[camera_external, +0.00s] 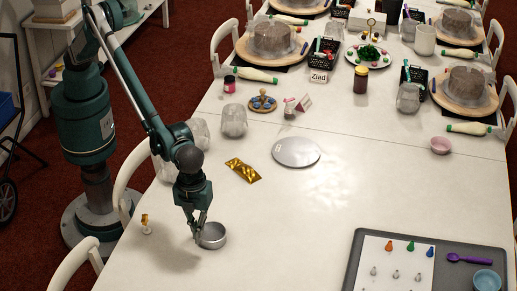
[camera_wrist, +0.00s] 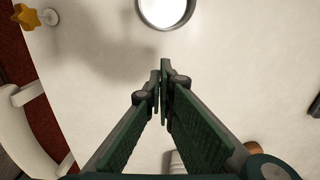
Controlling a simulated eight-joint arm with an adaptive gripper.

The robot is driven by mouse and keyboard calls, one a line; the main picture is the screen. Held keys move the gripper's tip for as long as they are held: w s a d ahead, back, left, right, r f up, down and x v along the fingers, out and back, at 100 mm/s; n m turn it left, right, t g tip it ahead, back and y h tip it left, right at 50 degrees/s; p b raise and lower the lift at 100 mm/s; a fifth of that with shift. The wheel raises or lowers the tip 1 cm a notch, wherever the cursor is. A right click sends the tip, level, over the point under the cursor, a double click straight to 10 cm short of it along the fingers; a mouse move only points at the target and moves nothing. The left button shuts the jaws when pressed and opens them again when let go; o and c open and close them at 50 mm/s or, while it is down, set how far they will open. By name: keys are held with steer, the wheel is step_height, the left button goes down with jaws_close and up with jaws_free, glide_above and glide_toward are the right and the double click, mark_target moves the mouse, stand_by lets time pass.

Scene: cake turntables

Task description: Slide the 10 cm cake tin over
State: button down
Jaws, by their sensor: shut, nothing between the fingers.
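The cake tin (camera_external: 212,236) is a small round silver tin standing upright on the white table near its front left. In the wrist view the tin (camera_wrist: 168,10) shows at the top edge, partly cut off, with a bright inside. My gripper (camera_external: 197,240) is low over the table at the tin's left side. In the wrist view my gripper (camera_wrist: 160,75) has its fingertips together with nothing between them, a little short of the tin's near rim. I cannot tell whether the fingers touch the tin.
A gold wrapped packet (camera_external: 242,170) and a silver disc (camera_external: 296,153) lie behind the tin. A grey tray (camera_external: 350,275) with piping tips is at front right. A small gold-topped piece (camera_external: 146,222) stands left. The table right of the tin is clear.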

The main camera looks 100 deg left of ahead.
mark_target(220, 216)
steer(key=shift+s+d+f, duration=0.2)
steer(key=shift+d+f, duration=0.45)
steer(key=shift+f, duration=0.05)
steer(key=shift+f, duration=0.1)
step_height(220, 216, down, 10)
steer(key=shift+r+b, duration=0.25)
steer(key=shift+b, duration=0.55)
steer(key=shift+a+f, duration=0.2)
steer(key=shift+a, duration=0.1)
steer(key=shift+a+r, duration=0.1)
steer(key=shift+a, duration=0.75)
steer(key=shift+a+b, duration=0.35)
steer(key=shift+a, duration=0.55)
steer(key=shift+a, duration=0.1)
steer(key=a, duration=2)
steer(key=shift+a+b, duration=0.1)
steer(key=shift+b, duration=0.3)
